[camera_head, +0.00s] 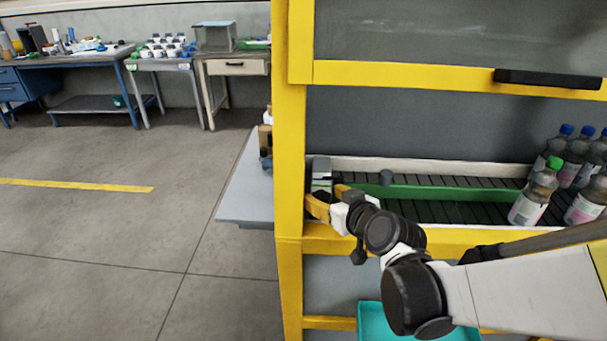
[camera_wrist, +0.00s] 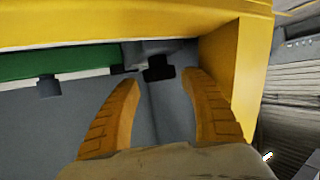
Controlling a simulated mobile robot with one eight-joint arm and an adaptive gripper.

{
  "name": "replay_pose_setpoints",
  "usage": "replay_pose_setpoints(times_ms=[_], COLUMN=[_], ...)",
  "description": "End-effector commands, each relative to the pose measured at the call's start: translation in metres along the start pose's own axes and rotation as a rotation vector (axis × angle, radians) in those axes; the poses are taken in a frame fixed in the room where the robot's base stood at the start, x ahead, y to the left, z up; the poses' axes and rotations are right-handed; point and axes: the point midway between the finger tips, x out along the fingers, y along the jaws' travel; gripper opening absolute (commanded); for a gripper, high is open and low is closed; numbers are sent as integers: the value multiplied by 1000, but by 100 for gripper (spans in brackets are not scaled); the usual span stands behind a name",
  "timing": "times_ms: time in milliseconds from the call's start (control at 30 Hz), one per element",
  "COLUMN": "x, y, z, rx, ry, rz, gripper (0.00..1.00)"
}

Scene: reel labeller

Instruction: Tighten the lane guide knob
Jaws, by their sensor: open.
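The green lane guide (camera_head: 445,192) runs along the conveyor inside the yellow-framed machine. Another dark, T-shaped knob (camera_wrist: 158,68) on a grey bracket lies just beyond and between my fingertips; I cannot tell which of the two is the lane guide knob. My gripper (camera_head: 326,199) is at the conveyor's left end, beside a grey block (camera_head: 321,168). Its yellow fingers (camera_wrist: 161,78) are open, with nothing visibly held.
Several capped bottles (camera_head: 535,192) stand at the conveyor's right. The yellow frame post (camera_head: 290,130) is close left of my gripper, and its front rail (camera_head: 450,238) runs below. A raised guard with a black handle (camera_head: 547,79) is above. A teal bin (camera_head: 371,322) sits below.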

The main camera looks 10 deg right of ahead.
Motion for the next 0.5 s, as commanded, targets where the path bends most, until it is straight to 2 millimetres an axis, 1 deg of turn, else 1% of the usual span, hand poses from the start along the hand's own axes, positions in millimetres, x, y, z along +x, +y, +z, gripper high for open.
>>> replay_pose_setpoints(times_ms=[33, 200, 367, 500], x=[-9, -32, -48, -56], y=[-1, 0, 0, 0], z=[1, 1, 1, 1], rx=[2, 2, 2, 2], ry=[-1, -1, -1, -1], rz=[-1, 0, 0, 0], gripper=[61, 61, 61, 61])
